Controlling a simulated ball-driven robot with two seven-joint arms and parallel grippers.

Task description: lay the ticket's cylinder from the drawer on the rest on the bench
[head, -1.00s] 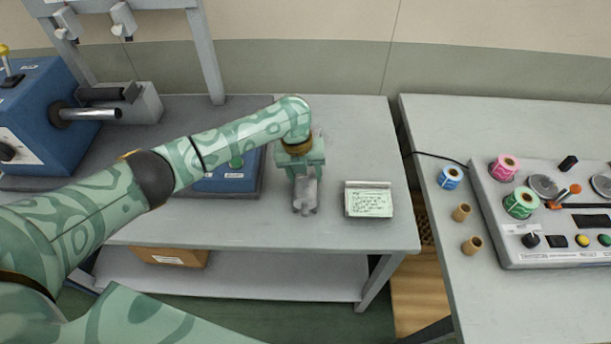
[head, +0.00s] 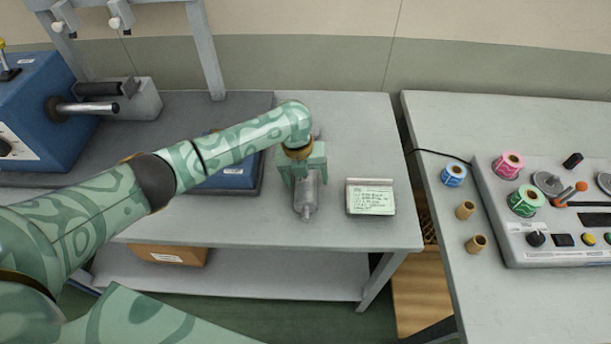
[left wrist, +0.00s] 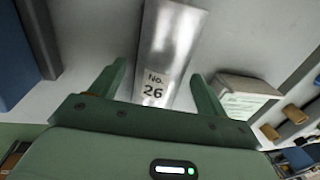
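A grey metal cylinder (head: 308,192) with a thin end journal lies on the left bench (head: 365,235), near its front edge. In the left wrist view the cylinder (left wrist: 170,50) bears a label reading "No. 26". My left gripper (head: 303,175) is over the cylinder. Its two fingers (left wrist: 158,85) stand apart on either side of it, with gaps showing. Any rest under the cylinder is hidden. A ticket card (head: 371,197) with small green writing, too small to read, stands just right of the cylinder. My right gripper is not in view.
A blue device (head: 232,178) lies behind my left arm. A blue machine (head: 35,110) with a metal shaft stands at the far left. The right bench (head: 430,125) holds label rolls, cores and a control panel (head: 550,235). A cardboard box (head: 168,254) sits on the lower shelf.

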